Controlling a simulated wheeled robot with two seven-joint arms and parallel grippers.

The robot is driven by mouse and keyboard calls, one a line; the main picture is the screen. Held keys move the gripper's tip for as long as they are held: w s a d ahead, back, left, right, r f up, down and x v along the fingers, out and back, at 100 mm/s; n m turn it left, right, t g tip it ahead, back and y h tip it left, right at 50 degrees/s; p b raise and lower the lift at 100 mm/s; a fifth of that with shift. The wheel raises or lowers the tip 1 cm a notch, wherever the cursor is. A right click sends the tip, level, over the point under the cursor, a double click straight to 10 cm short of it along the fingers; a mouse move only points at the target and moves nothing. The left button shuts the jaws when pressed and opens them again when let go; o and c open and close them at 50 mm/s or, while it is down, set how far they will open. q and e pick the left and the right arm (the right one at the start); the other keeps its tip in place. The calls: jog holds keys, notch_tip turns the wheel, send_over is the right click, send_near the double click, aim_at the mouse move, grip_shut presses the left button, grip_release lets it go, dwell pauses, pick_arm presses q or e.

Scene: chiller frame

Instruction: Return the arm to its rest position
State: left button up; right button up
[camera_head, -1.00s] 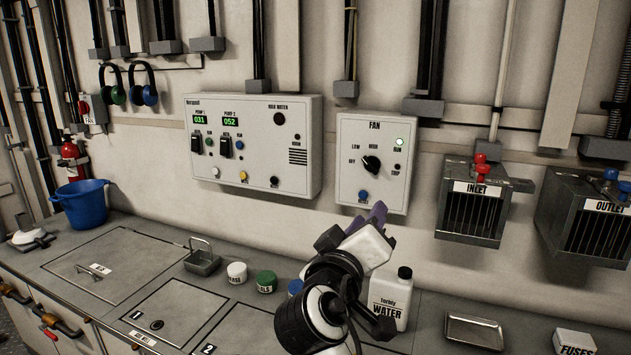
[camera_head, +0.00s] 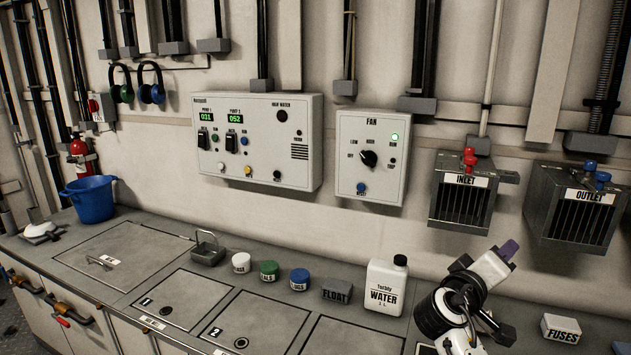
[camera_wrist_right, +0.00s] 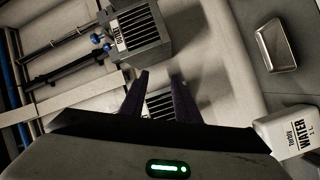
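My right arm comes in from the bottom right in the head view. Its right gripper (camera_head: 509,249), with purple fingers, is raised over the bench in front of the wall, between the inlet box (camera_head: 462,198) and the outlet box (camera_head: 578,212) in the picture. In the right wrist view the two purple fingers (camera_wrist_right: 161,98) stand apart with nothing between them. The gripper touches nothing that I can see. My left gripper is not in view.
A fuses box (camera_head: 561,328) stands to the right. A metal tray (camera_wrist_right: 277,45) shows in the right wrist view. The fan panel (camera_head: 370,185) hangs on the wall.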

jog(key=s+d+f+m+g+h, duration=0.1)
jog(key=s+d+g+h, duration=0.15)
jog(key=d, duration=0.75)
jog(key=s+d+m+g+h, duration=0.1)
jog(key=s+d+g, duration=0.15)
jog(key=d, duration=0.85)
jog(key=w+a+f+n+t+y, duration=0.2)
jog(key=w+a+f+t+y, duration=0.4)
jog(key=w+a+y, duration=0.25)
jog(key=w+a+r+t+y, duration=0.4)
jog(key=w+a+y, duration=0.2)
jog(key=a, duration=0.5)
jog(key=s+a+f+g+y, duration=0.2)
jog(key=s+a+f, duration=0.3)
jog(key=s+f, duration=0.55)
jog(key=s+a+f+g+y, duration=0.1)
jog(key=s+a+f, duration=0.55)
jog(key=f, duration=0.65)
jog(key=s+a+f+g, duration=0.1)
jog(key=s+a+f, duration=0.2)
jog(key=s, duration=0.6)
jog(key=s+a+f+g+y, duration=0.1)
jog(key=s+f, duration=0.4)
jog(key=s, duration=0.5)
jog(key=s+a+f+g, duration=0.2)
jog(key=s+a+f, duration=0.2)
jog(key=s, duration=0.5)
jog(key=shift+s+a+g+y, duration=0.15)
jog(key=shift+a+g+y, duration=0.2)
jog(key=shift+a, duration=0.2)
